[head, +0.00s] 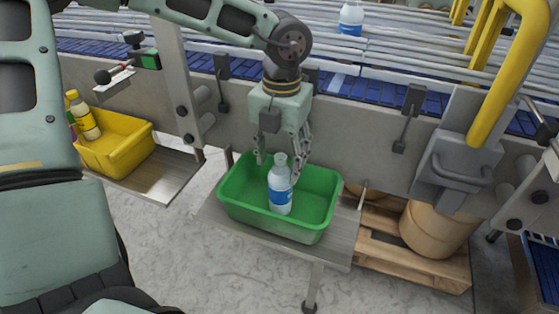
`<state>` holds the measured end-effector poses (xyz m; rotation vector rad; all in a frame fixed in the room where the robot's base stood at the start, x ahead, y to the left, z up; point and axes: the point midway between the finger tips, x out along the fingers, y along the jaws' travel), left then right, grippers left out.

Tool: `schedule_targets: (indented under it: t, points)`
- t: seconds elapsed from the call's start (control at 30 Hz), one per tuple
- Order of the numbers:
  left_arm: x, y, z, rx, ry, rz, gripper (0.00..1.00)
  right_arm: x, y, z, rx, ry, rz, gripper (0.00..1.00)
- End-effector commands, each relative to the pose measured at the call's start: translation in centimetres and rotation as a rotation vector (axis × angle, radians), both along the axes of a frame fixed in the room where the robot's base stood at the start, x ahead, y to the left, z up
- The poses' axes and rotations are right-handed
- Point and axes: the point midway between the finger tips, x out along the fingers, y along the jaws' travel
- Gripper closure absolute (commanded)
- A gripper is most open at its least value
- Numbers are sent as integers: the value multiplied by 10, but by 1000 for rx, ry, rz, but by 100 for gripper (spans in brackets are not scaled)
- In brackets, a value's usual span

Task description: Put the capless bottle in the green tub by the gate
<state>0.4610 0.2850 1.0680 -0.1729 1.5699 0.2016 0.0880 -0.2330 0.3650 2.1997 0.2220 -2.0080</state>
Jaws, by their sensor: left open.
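The capless bottle (280,188) is white with a blue label and an open neck. It stands upright inside the green tub (231,206) in the head view. The tub rests on a metal shelf below the conveyor. My left gripper (278,160) hangs over the tub from above, with its fingers spread on either side of the bottle's neck. The fingers look apart from the bottle. My right gripper is not in view.
A yellow tub (122,155) with bottles sits on another shelf to the left. Another white bottle (350,18) stands on the blue conveyor (350,90). A yellow rail (508,70) rises at the right. A wooden pallet (410,262) with a brown drum (432,232) is below right.

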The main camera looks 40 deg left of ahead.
Motion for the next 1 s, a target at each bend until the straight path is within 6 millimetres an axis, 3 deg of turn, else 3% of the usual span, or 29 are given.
schedule_targets:
  t: [0.3, 0.5, 1.0]
  points:
    - [2, -1, 69, 1, -6, 2, 47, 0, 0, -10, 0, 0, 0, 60]
    - [2, -2, 98, 1, -3, 1, 47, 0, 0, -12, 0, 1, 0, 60]
    - [1, -2, 107, 0, 0, 0, 47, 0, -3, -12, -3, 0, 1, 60]
